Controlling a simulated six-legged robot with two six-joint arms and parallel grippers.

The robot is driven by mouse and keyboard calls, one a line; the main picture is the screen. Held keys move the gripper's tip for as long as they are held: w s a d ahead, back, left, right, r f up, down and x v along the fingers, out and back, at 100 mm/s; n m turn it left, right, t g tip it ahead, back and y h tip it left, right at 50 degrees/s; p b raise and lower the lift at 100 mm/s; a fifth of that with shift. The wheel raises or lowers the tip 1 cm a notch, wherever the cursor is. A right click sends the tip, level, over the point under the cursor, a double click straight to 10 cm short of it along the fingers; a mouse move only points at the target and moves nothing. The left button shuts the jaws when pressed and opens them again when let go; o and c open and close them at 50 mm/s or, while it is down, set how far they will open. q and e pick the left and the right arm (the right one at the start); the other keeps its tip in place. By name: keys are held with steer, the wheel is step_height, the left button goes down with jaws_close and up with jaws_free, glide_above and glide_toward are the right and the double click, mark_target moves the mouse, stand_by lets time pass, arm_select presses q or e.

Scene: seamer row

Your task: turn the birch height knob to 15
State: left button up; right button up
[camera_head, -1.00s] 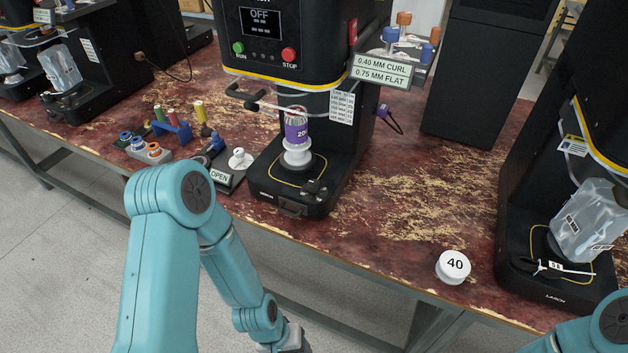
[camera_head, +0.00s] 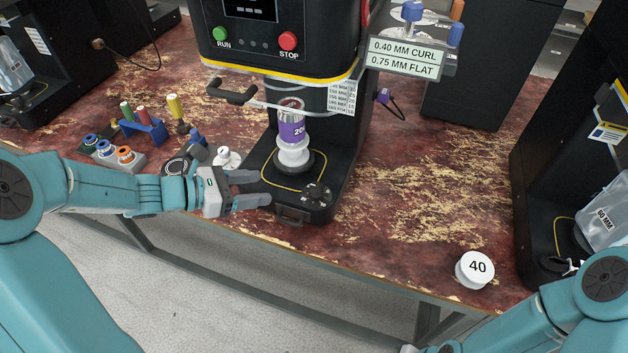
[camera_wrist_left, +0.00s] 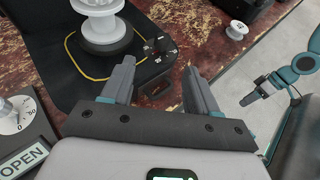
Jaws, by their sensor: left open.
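A black knob (camera_head: 316,193) sits on the front right corner of the middle machine's base (camera_head: 345,180). It also shows in the left wrist view (camera_wrist_left: 158,46). Its setting is too small to read. A white dial with small marks (camera_wrist_left: 12,118) stands left of the base. I cannot tell from any label which is the birch height knob. My left gripper (camera_head: 268,188) is open and empty at the base's front left edge, left of the black knob. In the left wrist view the jaws (camera_wrist_left: 160,72) point toward the base's front edge. My right gripper (camera_wrist_left: 256,90) is small there.
A white spool and purple can (camera_head: 292,130) stand on the base. A white disc marked 40 (camera_head: 475,268) lies at the table's front right. Colored spools (camera_head: 108,149) lie at left. The OPEN sign (camera_wrist_left: 25,158) is beside the dial.

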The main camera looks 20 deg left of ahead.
mark_target(316, 186)
arm_select(q)
steer(key=x, duration=1.4)
steer(key=shift+s+d+f+b, duration=0.1)
steer(key=shift+s+d+b, duration=0.1)
steer(key=shift+d+b, duration=0.2)
steer(key=shift+w+d+f, duration=0.25)
steer(key=shift+w+d, duration=0.1)
steer(key=shift+w, duration=0.1)
